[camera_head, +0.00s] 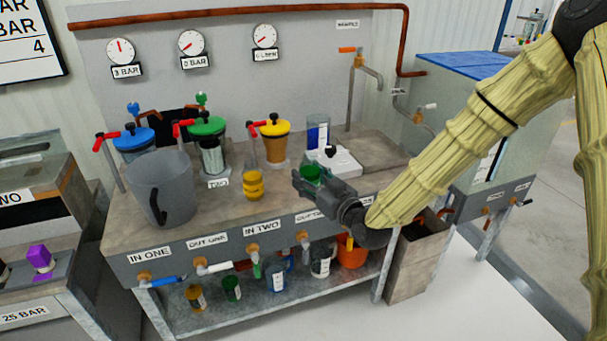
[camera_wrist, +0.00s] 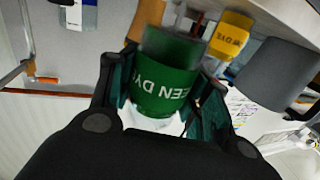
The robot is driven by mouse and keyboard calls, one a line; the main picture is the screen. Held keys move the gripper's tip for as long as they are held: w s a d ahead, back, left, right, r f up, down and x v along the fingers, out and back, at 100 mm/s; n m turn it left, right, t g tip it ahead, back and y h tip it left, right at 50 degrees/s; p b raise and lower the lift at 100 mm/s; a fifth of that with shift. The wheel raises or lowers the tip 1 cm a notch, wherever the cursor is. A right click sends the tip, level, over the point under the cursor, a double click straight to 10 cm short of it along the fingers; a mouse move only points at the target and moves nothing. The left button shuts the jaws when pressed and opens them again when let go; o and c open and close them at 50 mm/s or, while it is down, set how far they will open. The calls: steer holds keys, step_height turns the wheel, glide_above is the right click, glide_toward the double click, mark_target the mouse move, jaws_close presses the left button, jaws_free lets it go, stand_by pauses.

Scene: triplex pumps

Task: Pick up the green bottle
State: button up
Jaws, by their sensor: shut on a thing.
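The green bottle (camera_wrist: 165,80) is a green cylinder with white lettering that partly reads "EEN DY". In the wrist view it sits between the two fingers of my gripper (camera_wrist: 165,95), which are closed against its sides. In the head view only a bit of the green bottle (camera_head: 311,174) shows at my gripper (camera_head: 312,184), above the bench top near its front edge. The head view does not clearly show whether the bottle's base touches the bench; my gripper hides part of it.
A grey bucket (camera_head: 163,190) stands at the bench's left. A yellow bottle (camera_head: 253,186) stands left of my gripper. A white scale (camera_head: 335,160) lies just behind it. Pumps with blue, green (camera_head: 207,126) and yellow (camera_head: 275,128) tops stand behind. Several bottles stand on the lower shelf (camera_head: 200,325).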

mark_target(316, 181)
steer(key=shift+r+v, duration=0.2)
steer(key=shift+v, duration=1.55)
steer(key=shift+r+v, duration=0.15)
steer(key=shift+v, duration=1.6)
